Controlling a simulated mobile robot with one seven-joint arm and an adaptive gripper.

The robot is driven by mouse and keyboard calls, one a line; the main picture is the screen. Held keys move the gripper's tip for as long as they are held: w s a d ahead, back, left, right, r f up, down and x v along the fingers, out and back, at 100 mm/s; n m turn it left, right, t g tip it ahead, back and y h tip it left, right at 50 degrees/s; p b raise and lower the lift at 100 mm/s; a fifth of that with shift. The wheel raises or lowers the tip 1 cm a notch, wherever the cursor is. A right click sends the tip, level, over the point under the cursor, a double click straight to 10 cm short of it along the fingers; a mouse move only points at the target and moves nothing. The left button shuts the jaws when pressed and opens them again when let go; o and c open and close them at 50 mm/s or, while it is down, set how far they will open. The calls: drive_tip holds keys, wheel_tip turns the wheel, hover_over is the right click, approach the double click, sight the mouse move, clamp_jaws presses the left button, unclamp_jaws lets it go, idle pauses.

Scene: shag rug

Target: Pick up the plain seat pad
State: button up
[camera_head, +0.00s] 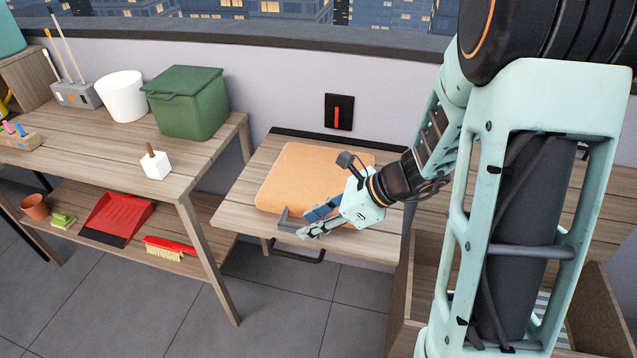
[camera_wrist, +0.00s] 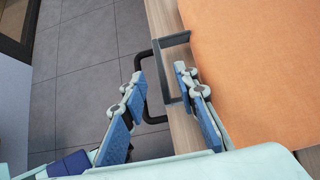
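The plain seat pad is a flat orange square with rounded corners (camera_head: 305,172), lying on a light wooden bench (camera_head: 237,216). In the wrist view the pad (camera_wrist: 265,60) fills the right side. My gripper (camera_head: 306,228) is at the pad's front edge, with its fingers apart and nothing held between them. In the wrist view my gripper (camera_wrist: 160,70) has one finger over the bench's front strip beside the pad and the other out past the bench edge. A grey bracket (camera_wrist: 174,40) stands at the pad's edge, by the fingertips. Whether a finger touches it is unclear.
A black loop handle (camera_head: 300,257) hangs below the bench front. At left, a wooden table (camera_head: 95,150) holds a green bin (camera_head: 188,105), a white pot (camera_head: 121,98) and a white block (camera_head: 155,165). Its lower shelf holds a red dustpan (camera_head: 117,216) and brush (camera_head: 170,248).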

sight(299, 227)
drive_tip(key=b+x, duration=0.1)
drive_tip(key=x, duration=0.4)
drive_tip(key=shift+d, duration=0.1)
clamp_jaws()
drive_tip(key=shift+w, duration=0.1)
